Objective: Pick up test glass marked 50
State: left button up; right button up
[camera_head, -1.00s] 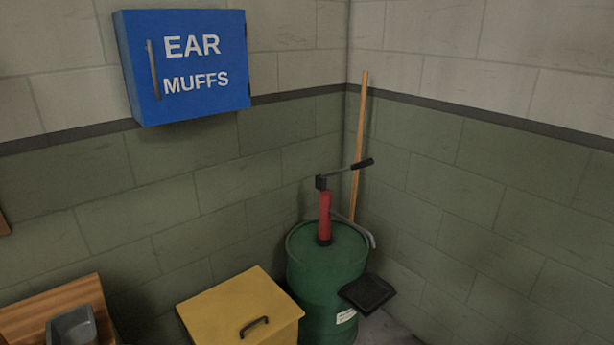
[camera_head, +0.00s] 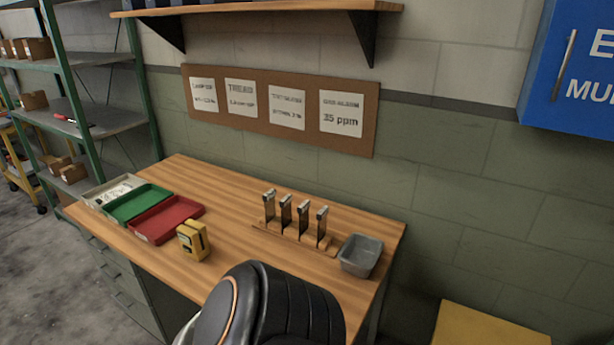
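Several small upright pieces (camera_head: 285,212) with dark faces and light metal-looking tops stand in a row on a wooden strip (camera_head: 268,229) on the workbench. They may be the test glasses, but they are too small for me to read any marking, so I cannot tell which one is marked 50. A rounded black link of my own arm rises at the bottom centre, in front of the bench edge. Neither of my grippers shows in this view.
The wooden workbench (camera_head: 235,200) also holds a grey bin (camera_head: 361,255), a yellow device (camera_head: 193,241), a red tray (camera_head: 166,219), a green tray (camera_head: 139,202) and a pale tray (camera_head: 101,196). A shelf (camera_head: 270,10) overhangs the back. A yellow box (camera_head: 487,327) stands at right.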

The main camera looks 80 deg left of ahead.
aim_at(321, 216)
jog(key=u, duration=1.55)
